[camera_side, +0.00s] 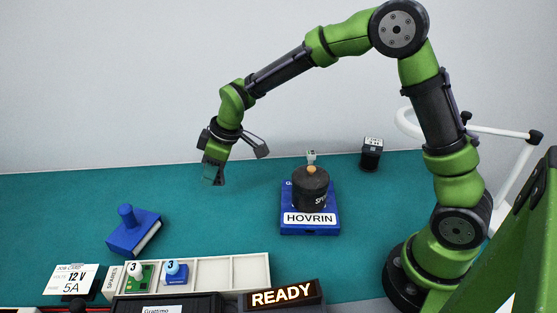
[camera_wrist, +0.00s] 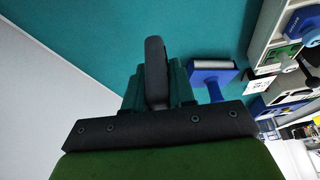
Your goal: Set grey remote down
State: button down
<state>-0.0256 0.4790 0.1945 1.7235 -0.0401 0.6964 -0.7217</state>
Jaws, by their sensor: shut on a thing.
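My gripper (camera_side: 214,178) hangs above the left-middle of the teal bench, pointing down, with its fingers a little over the surface. In the wrist view my gripper (camera_wrist: 158,92) is shut on a dark grey, long, round-ended thing, the grey remote (camera_wrist: 155,62), which stands out between the teal fingers. In the side view the fingers mostly hide the remote, and only a small dark piece shows at their tips. I cannot tell from the side view whether it touches the bench.
A blue block with a knob (camera_side: 134,233) lies at front left. A blue HOVRIN base (camera_side: 311,227) carries a black cylinder (camera_side: 312,189). A small black box (camera_side: 371,154) stands behind. A white compartment tray (camera_side: 236,274) and a READY sign (camera_side: 283,296) line the front. Bare bench surrounds my gripper.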

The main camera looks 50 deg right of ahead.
jog(key=w+d+m, duration=0.3)
jog(key=w+d, duration=0.1)
jog(key=d, duration=1)
jog(key=shift+t+h, duration=0.3)
jog(key=shift+h, duration=0.1)
jog(key=f, duration=0.9)
jog(key=shift+w+a+f, duration=0.1)
jog(key=shift+w+a, duration=0.1)
jog(key=shift+w, duration=0.05)
jog(key=shift+f, duration=0.15)
jog(key=c, duration=0.9)
grip_release()
jog(key=shift+c, duration=0.2)
